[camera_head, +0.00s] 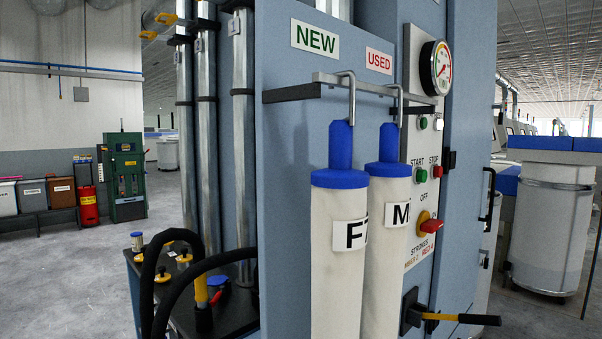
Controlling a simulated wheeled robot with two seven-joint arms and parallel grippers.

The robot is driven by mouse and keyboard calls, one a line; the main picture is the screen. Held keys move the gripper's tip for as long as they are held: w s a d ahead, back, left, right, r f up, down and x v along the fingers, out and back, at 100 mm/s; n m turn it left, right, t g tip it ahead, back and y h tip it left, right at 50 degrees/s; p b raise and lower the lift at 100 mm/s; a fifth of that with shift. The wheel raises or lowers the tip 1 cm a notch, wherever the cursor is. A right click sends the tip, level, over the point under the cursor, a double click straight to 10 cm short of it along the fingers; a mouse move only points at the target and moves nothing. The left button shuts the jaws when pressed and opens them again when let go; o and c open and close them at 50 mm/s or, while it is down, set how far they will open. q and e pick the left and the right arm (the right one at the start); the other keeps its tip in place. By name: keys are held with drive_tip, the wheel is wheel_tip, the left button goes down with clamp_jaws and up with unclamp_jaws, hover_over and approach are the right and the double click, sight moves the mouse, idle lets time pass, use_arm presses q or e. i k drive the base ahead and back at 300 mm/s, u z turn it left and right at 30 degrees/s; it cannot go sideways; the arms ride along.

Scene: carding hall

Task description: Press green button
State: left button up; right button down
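A green button (421,175) sits under the word START on a pale control panel (418,215) on the blue machine. A red button (437,171) sits just right of it under the word STOP. A small green lamp (423,122) and a white lamp (438,123) are higher on the panel. The green button is partly close behind the edge of the hanging filter bag marked M (390,250). Neither of my grippers shows in the head view, so their position and state are hidden.
Another bag marked F (338,270) hangs beside it from hooks. A red-handled rotary switch (430,226) and a yellow-black lever (460,318) stick out below. A gauge (435,68) tops the panel. Black hoses (155,270) curve at lower left. Floor is open at left.

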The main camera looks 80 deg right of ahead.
sight(423, 174)
drive_tip(key=k, duration=1.5)
drive_tip(key=z, duration=1.3)
drive_tip(key=i, duration=0.5)
drive_tip(key=z, duration=0.05)
